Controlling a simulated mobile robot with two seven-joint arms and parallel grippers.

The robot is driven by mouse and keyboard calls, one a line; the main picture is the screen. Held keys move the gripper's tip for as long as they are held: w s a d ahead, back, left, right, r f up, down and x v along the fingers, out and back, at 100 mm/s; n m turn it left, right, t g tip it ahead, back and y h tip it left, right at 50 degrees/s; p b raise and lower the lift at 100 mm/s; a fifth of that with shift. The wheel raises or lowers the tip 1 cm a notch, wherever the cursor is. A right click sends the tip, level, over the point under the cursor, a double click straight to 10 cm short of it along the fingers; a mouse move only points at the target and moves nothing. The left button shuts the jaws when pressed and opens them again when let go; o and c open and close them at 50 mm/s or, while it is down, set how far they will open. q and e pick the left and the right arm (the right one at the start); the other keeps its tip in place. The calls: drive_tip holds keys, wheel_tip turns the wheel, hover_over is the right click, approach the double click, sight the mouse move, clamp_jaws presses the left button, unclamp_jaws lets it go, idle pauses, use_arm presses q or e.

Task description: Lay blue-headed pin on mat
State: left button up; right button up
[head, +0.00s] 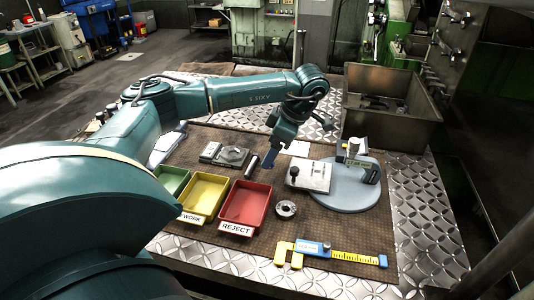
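The brown mat (345,230) covers much of the patterned metal table, with bare room at its front right. My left gripper (268,156) comes in from the left and points down over the middle of the mat. Its fingers are small and seen edge-on, so I cannot tell whether they are open or hold anything. A dark grey cylinder (251,167) is just left of the fingertips; I cannot tell whether it touches them. I cannot make out a blue-headed pin for certain. My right gripper is not in view.
Green (171,180), yellow (203,194) and red (246,203) trays stand at left. A blue-and-yellow caliper (332,253) and a metal ring (286,209) lie in front. A white block (309,175) and round grey base (347,190) are right; a metal bin (393,122) stands behind.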

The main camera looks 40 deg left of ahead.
sight(274, 171)
use_arm(q)
drive_tip(key=shift+d+f, duration=0.1)
drive_tip(key=shift+f, duration=2)
drive_tip(key=o, duration=1)
drive_tip(key=shift+v, duration=6.2)
